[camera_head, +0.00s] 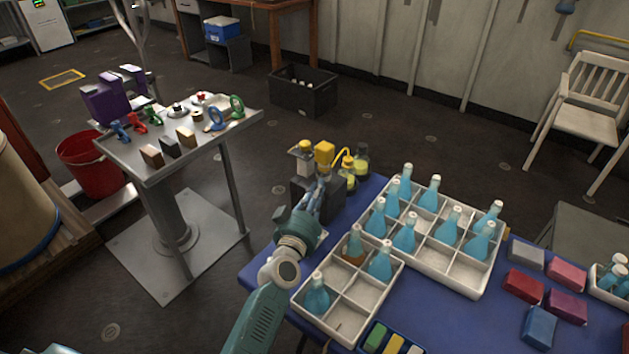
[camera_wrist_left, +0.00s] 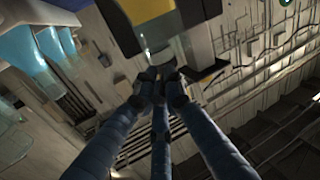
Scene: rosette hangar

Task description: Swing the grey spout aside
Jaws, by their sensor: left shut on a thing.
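My left gripper (camera_head: 319,186) reaches a dark grey box (camera_head: 337,203) at the far left corner of the blue table. A yellow block (camera_head: 324,153) and a yellow bent tube (camera_head: 342,154) stand above the box. In the left wrist view my left gripper (camera_wrist_left: 162,76) has its blue fingers drawn together on a small dark part, just below a dark body with a yellow top (camera_wrist_left: 148,8). That part appears to be the grey spout, mostly hidden by the fingertips.
White divided crates (camera_head: 343,333) (camera_head: 468,286) with blue bottles stand close to the right of my left arm. Small dark jars with yellow contents (camera_head: 361,162) stand just behind the box. A grey side table (camera_head: 190,147) is to the left.

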